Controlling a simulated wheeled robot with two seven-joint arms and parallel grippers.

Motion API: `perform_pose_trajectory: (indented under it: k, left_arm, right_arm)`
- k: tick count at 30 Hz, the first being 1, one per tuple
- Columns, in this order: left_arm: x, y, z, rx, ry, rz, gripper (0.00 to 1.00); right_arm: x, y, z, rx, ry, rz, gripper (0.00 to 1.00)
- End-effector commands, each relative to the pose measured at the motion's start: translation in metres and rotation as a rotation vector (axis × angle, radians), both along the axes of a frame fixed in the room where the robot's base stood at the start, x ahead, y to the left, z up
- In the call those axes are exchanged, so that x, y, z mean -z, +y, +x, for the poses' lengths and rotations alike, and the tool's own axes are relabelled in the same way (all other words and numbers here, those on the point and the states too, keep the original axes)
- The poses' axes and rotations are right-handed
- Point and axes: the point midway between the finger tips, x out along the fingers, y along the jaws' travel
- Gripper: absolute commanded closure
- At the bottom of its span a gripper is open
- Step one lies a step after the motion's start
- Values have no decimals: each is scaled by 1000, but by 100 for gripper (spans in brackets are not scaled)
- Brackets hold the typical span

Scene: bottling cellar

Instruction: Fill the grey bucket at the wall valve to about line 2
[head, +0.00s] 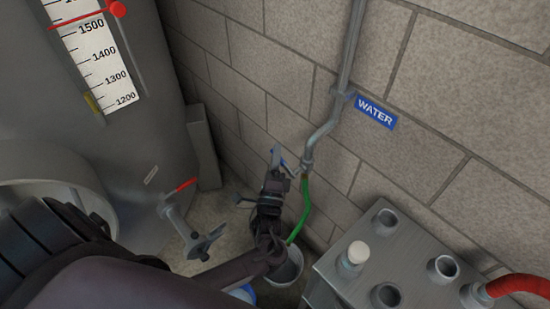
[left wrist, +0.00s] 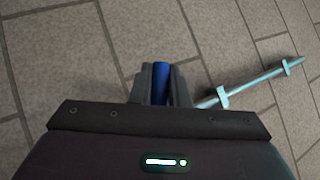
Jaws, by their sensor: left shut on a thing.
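The wall valve's blue lever (left wrist: 160,84) stands between the fingers of my left gripper (left wrist: 158,72) in the left wrist view. In the head view my left gripper (head: 278,156) is at the wall beside the grey pipe (head: 318,136), shut on the lever, which is mostly hidden. A green hose (head: 304,208) runs from the pipe's lower end down to the grey bucket (head: 290,272). The bucket stands on the floor, partly hidden behind my left arm. Its line marks and water level cannot be made out. My right gripper is out of view.
A blue WATER sign (head: 375,111) is on the block wall. A metal unit with several round ports (head: 410,262) and a red hose (head: 520,286) stands at lower right. A large grey tank with a scale (head: 100,62) and a red-handled tap (head: 180,187) fills the left.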

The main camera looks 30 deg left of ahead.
Motion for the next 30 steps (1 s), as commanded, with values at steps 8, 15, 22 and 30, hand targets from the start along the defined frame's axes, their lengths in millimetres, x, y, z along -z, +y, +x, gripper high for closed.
perform_pose_trajectory:
  k: [8, 15, 22, 30]
  left_arm:
    - [-13, -8, -3, 2, -82, 238, 100]
    - [-22, -15, -5, 3, -136, 393, 100]
    - [-26, -20, -7, 2, -167, 481, 100]
    - [-27, -22, -8, 1, -179, 517, 100]
  right_arm:
    - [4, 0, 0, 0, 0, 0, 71]
    - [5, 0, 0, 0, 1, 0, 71]
    - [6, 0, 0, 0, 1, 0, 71]
    - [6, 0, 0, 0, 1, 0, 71]
